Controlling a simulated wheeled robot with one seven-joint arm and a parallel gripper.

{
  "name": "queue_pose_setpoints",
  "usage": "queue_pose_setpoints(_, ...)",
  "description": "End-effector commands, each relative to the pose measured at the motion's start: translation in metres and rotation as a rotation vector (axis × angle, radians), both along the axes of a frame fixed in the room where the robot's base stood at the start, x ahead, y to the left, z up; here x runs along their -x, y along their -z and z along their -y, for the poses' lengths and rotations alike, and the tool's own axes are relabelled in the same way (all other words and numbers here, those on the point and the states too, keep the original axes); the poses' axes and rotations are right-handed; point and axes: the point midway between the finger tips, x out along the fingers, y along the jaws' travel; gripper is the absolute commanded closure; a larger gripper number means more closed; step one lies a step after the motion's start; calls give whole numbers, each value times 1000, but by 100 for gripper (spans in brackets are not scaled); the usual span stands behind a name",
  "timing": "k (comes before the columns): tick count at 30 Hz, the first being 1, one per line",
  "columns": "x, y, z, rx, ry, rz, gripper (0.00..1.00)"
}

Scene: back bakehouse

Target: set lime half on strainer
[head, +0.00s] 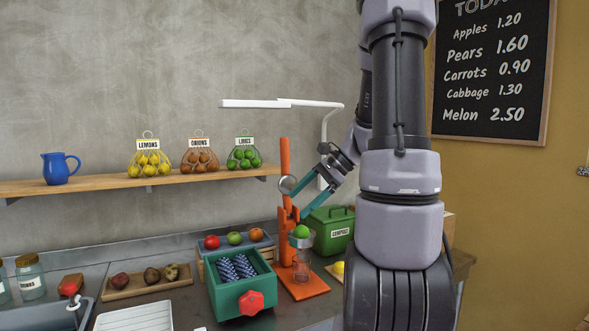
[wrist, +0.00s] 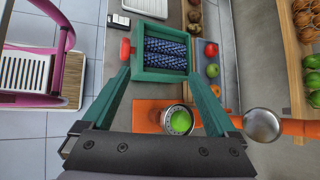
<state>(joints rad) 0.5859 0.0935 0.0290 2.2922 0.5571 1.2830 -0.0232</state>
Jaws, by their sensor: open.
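The lime half (head: 301,231) is a bright green dome on the metal strainer (head: 292,241) of an orange press. In the wrist view the lime half (wrist: 181,121) lies inside the rim of the round strainer (wrist: 165,117), toward its right side. My gripper (head: 299,203) is above the strainer in the head view, with its teal fingers apart and nothing between them. In the wrist view the fingertips of my gripper (wrist: 158,76) are spread, and the lime half is clear of both fingers. The lime's underside is hidden.
The orange press column (head: 285,170) with a round metal piece (head: 288,185) stands close beside my fingers. A glass (head: 301,266) sits below the strainer. A green crate (head: 243,297) is in front left, and a green compost bin (head: 330,226) behind right.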

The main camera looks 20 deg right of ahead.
Motion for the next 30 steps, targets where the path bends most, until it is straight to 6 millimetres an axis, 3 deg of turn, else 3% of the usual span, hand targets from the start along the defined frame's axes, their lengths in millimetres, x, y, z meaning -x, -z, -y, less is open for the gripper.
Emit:
queue_pose_setpoints(1, 11, -15, -18, 85, -83, 44, 7)
queue_pose_setpoints(6, 52, -49, -57, 369, -334, 197, 7)
queue_pose_setpoints(15, 117, -101, -89, 800, -661, 538, 7)
queue_pose_setpoints(21, 136, -118, -93, 936, -743, 675, 7)
queue_pose_setpoints(30, 139, -120, -92, 959, -754, 694, 7)
